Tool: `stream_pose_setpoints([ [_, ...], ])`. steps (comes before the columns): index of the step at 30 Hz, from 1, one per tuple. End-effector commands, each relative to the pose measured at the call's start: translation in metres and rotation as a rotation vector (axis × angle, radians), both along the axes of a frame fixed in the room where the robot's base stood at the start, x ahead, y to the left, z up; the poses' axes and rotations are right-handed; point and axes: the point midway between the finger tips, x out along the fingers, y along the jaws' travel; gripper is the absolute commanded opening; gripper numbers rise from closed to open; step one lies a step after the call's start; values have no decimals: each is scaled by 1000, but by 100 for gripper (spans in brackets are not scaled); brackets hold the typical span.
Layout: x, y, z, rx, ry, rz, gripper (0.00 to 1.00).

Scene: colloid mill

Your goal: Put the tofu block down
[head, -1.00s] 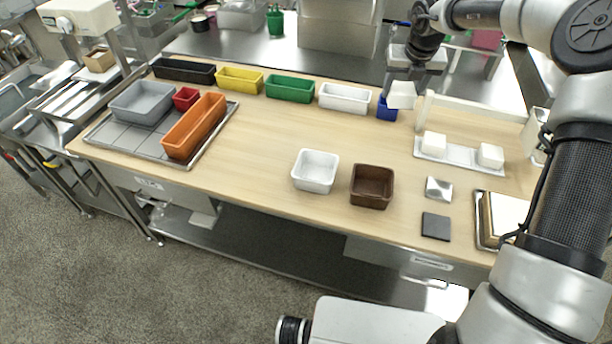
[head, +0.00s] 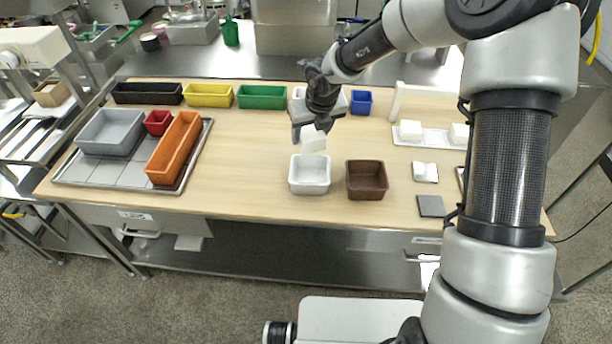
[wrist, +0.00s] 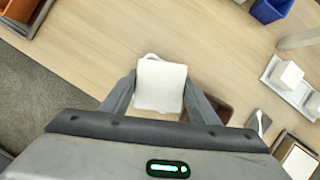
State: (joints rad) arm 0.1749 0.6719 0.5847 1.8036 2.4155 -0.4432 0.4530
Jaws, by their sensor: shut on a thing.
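The white tofu block (head: 313,138) is held between the fingers of my gripper (head: 311,128), above the table. In the head view it hangs just above and behind the square white bin (head: 309,176). In the wrist view the block (wrist: 160,85) sits between the two fingers of my gripper (wrist: 158,95) and hides most of what lies below it. Two more white blocks stand on a white tray (head: 432,140) at the right, one of them a tofu-like block (head: 410,130).
A brown bin (head: 367,181) stands right of the white bin. A dark square pad (head: 431,206) and a small white-topped item (head: 425,172) lie further right. Coloured bins, such as the green one (head: 262,97), line the back. An orange bin (head: 174,148) stands left; the middle-left tabletop is clear.

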Motion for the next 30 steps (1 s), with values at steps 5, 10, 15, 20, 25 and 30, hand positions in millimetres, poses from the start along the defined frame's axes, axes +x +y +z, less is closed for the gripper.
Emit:
stream_pose_setpoints([
  [5,-2,1,-39,-1,4,2,42],
  [10,-1,1,-56,0,2,1,42],
  [15,-1,0,-72,-2,2,2,42],
  [20,-1,1,-93,-1,2,3,42],
  [25,0,0,-93,0,0,1,42],
  [30,0,0,-96,-1,1,1,42],
])
